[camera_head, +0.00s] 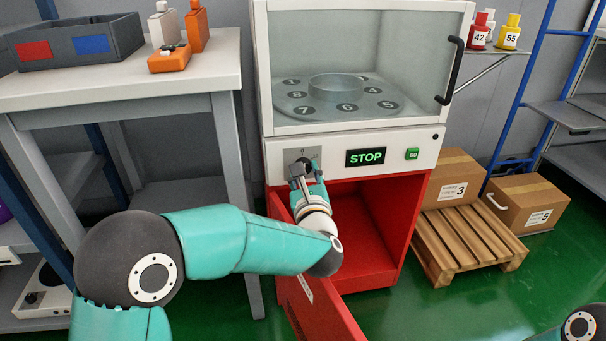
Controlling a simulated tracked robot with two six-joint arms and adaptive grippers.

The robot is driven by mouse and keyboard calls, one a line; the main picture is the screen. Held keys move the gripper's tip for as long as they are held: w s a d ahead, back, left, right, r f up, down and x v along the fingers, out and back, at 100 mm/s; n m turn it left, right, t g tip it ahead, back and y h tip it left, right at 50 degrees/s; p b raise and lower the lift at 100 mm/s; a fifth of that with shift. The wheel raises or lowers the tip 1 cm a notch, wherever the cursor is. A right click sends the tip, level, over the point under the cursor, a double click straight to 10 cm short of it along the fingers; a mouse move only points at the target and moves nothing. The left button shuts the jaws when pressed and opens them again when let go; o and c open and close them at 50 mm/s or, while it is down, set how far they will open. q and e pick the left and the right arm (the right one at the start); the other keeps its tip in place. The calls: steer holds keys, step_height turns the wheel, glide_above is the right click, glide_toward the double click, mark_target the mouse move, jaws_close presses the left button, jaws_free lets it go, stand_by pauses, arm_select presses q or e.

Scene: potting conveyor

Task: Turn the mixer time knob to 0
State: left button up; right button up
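The mixer (346,131) is a white cabinet with a glass-fronted chamber above a red base. Its time knob (303,161) is on the left of the front panel, a dark shape mostly hidden by my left gripper (305,168). The gripper's fingers are at the knob, one on either side as far as I can see; I cannot tell whether they press on it. The knob's pointer and most of its scale are hidden. A display (365,157) reads STOP in green, beside a green GO button (412,154). My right gripper is out of view.
The red cabinet door (325,312) hangs open below my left arm. A workbench (130,82) with a grey bin (75,45) and bottles stands left. Cardboard boxes (452,180) sit on and beside a pallet (470,245) at right. Green floor is free at lower right.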

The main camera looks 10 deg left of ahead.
arm_select(q)
steer(key=shift+a+f, duration=0.1)
steer(key=shift+f, duration=0.25)
steer(key=o, duration=1.1)
steer(key=shift+o, duration=0.3)
steer(key=shift+r, duration=0.2)
steer(key=v, duration=1.2)
steer(key=shift+f, duration=0.1)
